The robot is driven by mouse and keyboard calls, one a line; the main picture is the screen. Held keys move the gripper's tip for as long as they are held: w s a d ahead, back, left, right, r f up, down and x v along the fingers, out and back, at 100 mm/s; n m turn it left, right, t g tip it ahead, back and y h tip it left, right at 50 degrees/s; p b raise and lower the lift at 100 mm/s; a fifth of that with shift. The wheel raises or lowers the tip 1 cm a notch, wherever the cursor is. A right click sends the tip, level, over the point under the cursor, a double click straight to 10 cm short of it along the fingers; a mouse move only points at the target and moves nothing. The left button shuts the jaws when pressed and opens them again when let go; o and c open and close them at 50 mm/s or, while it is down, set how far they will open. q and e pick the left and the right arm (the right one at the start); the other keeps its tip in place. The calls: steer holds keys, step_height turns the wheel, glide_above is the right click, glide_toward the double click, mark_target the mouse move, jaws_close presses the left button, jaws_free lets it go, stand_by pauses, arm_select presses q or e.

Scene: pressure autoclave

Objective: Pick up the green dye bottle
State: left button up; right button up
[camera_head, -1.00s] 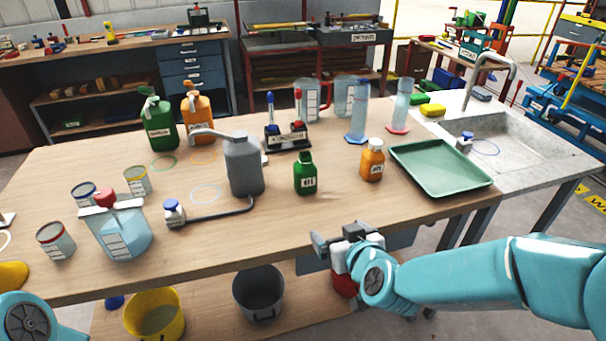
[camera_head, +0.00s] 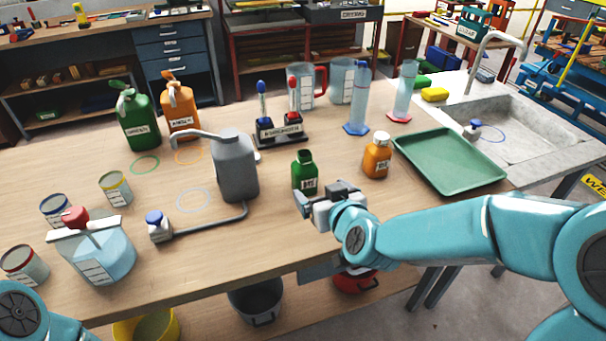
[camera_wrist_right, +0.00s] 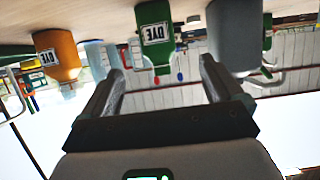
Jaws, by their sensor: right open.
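The green dye bottle (camera_head: 305,173) stands upright on the wooden table in the head view. My right gripper (camera_head: 320,193) is just in front of it, low over the table's front part, with its jaws towards the bottle. In the right wrist view, which is upside down, the green dye bottle (camera_wrist_right: 155,42) shows its label between and beyond the two spread fingers of my right gripper (camera_wrist_right: 162,66). The gripper is open and empty. The bottle's lower part is close to the gripper in the head view. My left gripper is out of view.
An orange dye bottle (camera_head: 376,156) stands to the right, near a green tray (camera_head: 450,186). A grey long-spouted bottle (camera_head: 236,165) stands to the left. The front middle of the table (camera_head: 270,240) is clear.

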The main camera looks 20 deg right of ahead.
mark_target(305, 171)
steer(key=x, duration=0.6)
steer(key=shift+w+d+f, duration=0.1)
steer(key=shift+f, duration=0.1)
steer(key=x, duration=0.3)
steer(key=p+x, duration=0.1)
steer(key=x, duration=0.1)
steer(key=shift+w+r, duration=0.25)
steer(key=shift+w, duration=0.25)
steer(key=shift+w+f, duration=0.25)
steer(key=shift+w, duration=0.25)
steer(key=shift+s+r, duration=0.1)
steer(key=shift+s, duration=0.05)
steer(key=c, duration=1.3)
steer(key=shift+r, duration=0.1)
